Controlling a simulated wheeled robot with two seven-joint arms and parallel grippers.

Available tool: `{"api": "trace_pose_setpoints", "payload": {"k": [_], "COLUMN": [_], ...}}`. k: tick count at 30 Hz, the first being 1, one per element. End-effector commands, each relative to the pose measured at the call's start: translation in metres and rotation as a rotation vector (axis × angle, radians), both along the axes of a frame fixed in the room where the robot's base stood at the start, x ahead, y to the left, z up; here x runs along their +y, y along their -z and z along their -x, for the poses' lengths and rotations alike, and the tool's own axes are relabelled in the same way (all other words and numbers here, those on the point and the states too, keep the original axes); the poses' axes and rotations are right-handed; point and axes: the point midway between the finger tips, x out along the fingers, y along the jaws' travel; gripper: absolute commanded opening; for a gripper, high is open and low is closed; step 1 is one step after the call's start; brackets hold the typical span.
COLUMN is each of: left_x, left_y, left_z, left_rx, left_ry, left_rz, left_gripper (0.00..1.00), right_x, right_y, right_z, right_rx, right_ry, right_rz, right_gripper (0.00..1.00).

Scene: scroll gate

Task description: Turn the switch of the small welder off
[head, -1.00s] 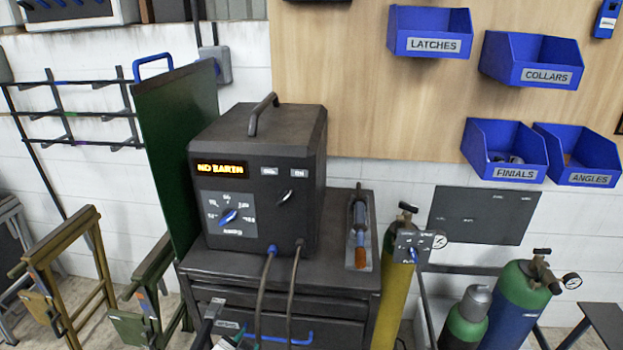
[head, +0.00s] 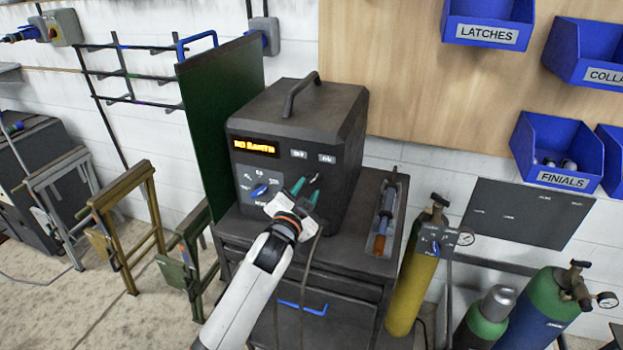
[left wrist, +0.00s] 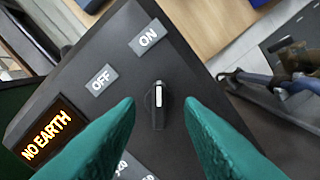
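The small welder (head: 335,130) is a dark box with a top handle, standing on a dark cabinet. Its lit display (head: 255,147) reads NO EARTH, also in the left wrist view (left wrist: 47,136). The switch (left wrist: 158,104) is a small black knob with a white mark, turned toward the ON label (left wrist: 149,37) rather than the OFF label (left wrist: 101,80). My left gripper (head: 307,187) is at the welder's front. In the left wrist view its teal fingers (left wrist: 159,103) are open, one either side of the switch, with gaps showing. My right gripper is not in view.
A blue-pointer dial (head: 260,191) sits left of the switch. A green screen (head: 222,130) stands left of the welder. A yellow cylinder (head: 412,285) stands beside the cabinet.

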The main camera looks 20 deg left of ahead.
Motion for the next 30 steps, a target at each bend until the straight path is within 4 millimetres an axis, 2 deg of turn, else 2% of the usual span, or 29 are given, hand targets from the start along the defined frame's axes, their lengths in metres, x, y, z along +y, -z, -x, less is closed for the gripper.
{"api": "trace_pose_setpoints", "payload": {"k": [3, 9, 20, 27, 30], "left_x": [-0.001, -0.001, -0.001, -0.001, -0.001], "left_y": [-0.002, -0.001, 0.000, 0.000, 0.001], "left_z": [-0.018, -0.036, -0.040, -0.040, -0.040], "left_rx": [0.001, 0.000, 0.000, 0.001, 0.001], "left_ry": [-0.001, 0.000, 0.000, 0.000, 0.000], "left_rz": [0.001, 0.001, 0.001, 0.001, 0.001], "left_gripper": [0.34, 0.34, 0.34, 0.00, 0.00], "right_x": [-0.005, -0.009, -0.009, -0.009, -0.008], "right_y": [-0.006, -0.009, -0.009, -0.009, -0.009], "right_z": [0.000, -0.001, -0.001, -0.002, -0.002], "right_rx": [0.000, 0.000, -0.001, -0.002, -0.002], "right_ry": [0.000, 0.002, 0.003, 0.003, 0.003], "right_rz": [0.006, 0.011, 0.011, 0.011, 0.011], "right_gripper": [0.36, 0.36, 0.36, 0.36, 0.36]}}
